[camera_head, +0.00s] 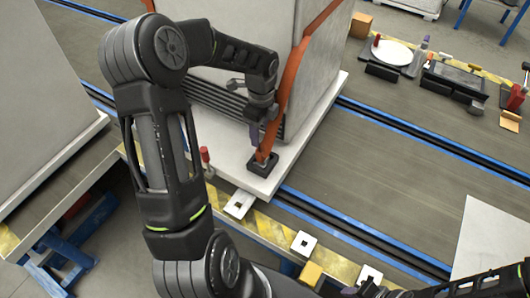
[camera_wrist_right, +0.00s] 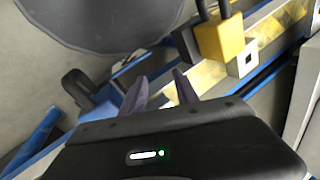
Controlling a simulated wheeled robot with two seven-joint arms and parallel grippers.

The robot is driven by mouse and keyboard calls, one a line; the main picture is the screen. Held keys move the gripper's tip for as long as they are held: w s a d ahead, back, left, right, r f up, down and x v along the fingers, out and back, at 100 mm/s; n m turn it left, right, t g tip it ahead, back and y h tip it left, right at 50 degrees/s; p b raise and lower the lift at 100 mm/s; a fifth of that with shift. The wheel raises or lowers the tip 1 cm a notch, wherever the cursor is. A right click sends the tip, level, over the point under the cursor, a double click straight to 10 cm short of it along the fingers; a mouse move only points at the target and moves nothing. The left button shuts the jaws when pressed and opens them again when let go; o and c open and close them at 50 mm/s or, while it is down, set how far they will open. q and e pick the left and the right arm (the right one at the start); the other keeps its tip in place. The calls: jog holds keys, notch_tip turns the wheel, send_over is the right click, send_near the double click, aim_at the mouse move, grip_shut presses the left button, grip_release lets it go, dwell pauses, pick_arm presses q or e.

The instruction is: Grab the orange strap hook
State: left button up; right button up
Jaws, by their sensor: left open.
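The orange strap (camera_head: 295,68) runs down the side of the large grey crate to the white base board. Its lower end, with the orange hook (camera_head: 262,157), sits at a small black block (camera_head: 262,166) on the board. My left gripper (camera_head: 261,138) is open, pointing down just above the hook beside the strap. The strap passes close to the fingers; I cannot tell whether they touch it. My right gripper (camera_wrist_right: 160,92) is open and empty in the right wrist view, its two purple-grey fingers apart. The hook is not seen there.
The grey crate (camera_head: 240,25) stands on a white board (camera_head: 313,130) over blue-edged rails. A red-handled item (camera_head: 205,155) is at the board's left edge. A yellow block (camera_head: 310,274) lies near the front; it also shows in the right wrist view (camera_wrist_right: 220,40). Tools lie far right.

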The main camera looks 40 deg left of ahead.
aim_at(261, 148)
pick_arm(q)
jog(key=shift+f, duration=1.35)
jog(key=f, duration=0.5)
jog(key=shift+s+f+p, duration=0.1)
jog(key=shift+s+p, duration=0.1)
jog(key=shift+p, duration=0.15)
jog(key=shift+c, duration=0.4)
grip_shut()
